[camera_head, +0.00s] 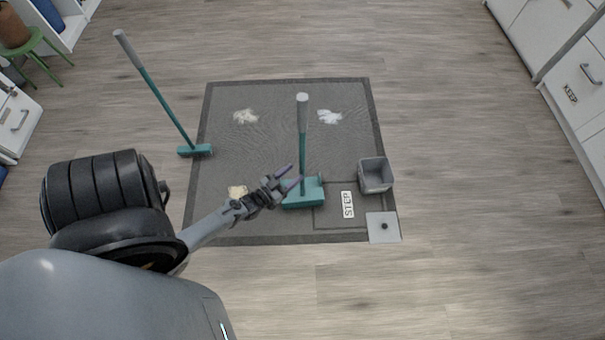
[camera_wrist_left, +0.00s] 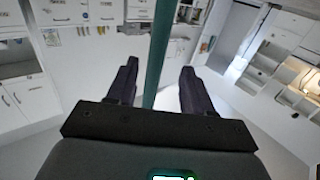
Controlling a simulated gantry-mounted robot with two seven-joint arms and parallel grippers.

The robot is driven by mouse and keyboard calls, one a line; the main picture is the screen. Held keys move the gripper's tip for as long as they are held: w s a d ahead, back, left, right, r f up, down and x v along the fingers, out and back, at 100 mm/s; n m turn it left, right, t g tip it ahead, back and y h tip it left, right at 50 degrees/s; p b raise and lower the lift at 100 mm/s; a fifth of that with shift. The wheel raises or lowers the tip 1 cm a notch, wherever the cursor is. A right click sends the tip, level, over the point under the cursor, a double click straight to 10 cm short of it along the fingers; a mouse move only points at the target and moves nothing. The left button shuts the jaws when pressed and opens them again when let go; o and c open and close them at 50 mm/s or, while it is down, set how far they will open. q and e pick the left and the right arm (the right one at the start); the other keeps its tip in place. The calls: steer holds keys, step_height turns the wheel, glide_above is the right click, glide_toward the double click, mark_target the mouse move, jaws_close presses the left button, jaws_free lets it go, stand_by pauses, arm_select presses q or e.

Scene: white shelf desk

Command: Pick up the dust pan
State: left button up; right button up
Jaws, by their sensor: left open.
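The dust pan (camera_head: 305,192) is teal and stands on the grey mat, with an upright teal handle that has a grey grip at the top. My left gripper (camera_head: 291,180) is open at the lower part of the dust pan's handle. In the left wrist view, the teal handle (camera_wrist_left: 161,50) runs between the two dark fingers of the left gripper (camera_wrist_left: 158,85), with a gap on each side. I cannot tell from these views whether a finger touches it. My right gripper is not in view.
A teal broom (camera_head: 160,98) stands tilted at the mat's left edge. Several crumpled scraps (camera_head: 245,117) lie on the grey mat (camera_head: 270,95). A grey bin (camera_head: 375,175) is to the right of the dust pan. White cabinets (camera_head: 570,80) line the right side; the wooden floor between is clear.

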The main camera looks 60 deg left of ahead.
mark_target(303, 169)
arm_select(q)
steer(key=b+x, duration=0.2)
steer(key=x, duration=0.1)
steer(key=b+x, duration=0.1)
steer(key=shift+w+d+f, duration=0.2)
steer(key=shift+w+f, duration=0.05)
steer(key=shift+w, duration=0.2)
steer(key=shift+w+a+r, duration=0.1)
steer(key=shift+w, duration=0.15)
steer(key=shift+s, duration=0.15)
steer(key=shift+c, duration=1.3)
jaws_close()
